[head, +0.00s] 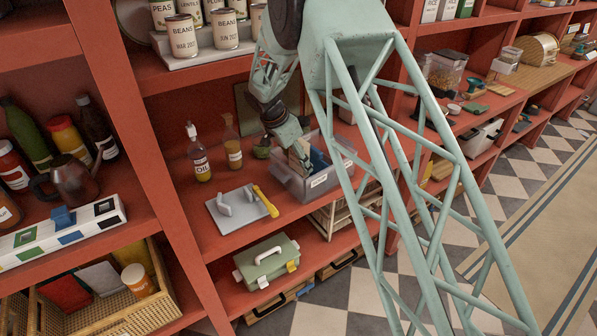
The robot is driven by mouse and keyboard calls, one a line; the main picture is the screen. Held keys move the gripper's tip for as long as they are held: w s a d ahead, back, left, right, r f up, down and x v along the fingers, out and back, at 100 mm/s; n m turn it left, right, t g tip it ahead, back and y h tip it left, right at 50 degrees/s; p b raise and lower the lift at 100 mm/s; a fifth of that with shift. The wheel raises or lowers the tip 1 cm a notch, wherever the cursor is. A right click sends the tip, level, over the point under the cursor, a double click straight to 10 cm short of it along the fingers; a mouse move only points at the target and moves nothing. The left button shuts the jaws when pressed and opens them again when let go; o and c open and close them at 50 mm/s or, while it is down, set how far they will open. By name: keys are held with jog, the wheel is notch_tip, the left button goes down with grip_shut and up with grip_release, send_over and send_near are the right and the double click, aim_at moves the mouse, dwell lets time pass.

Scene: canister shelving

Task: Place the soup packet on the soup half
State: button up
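My gripper (286,134) reaches down to a grey see-through bin (320,183) on the middle shelf, at its left part. A tan packet (301,153) stands upright right beside or under the fingertips. Blue packets (318,158) stand to the right of it in the bin. I cannot read which packet is the soup packet, nor tell whether the fingers hold the tan one. The bin's front carries a small white label, too small to read. Any divider or soup half inside the bin is hidden or too small to make out.
An oil bottle (198,153), an amber bottle (232,146) and a white board (236,208) with a yellow-handled tool (265,201) stand left of the bin. Cans fill the shelf above. A green box (266,260) and a crate (338,211) are below. My lattice arm covers the right side.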

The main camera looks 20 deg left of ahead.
aim_at(298, 170)
jog(key=shift+f, duration=0.3)
jog(key=shift+f, duration=0.1)
jog(key=shift+f, duration=1.8)
jog(key=shift+f, duration=0.15)
jog(key=o, duration=0.9)
jog(key=shift+c, duration=0.2)
jog(key=shift+r, duration=0.2)
jog(key=shift+r, duration=0.15)
jog(key=v, duration=1.1)
jog(key=shift+r+b, duration=0.3)
jog(key=shift+r, duration=0.05)
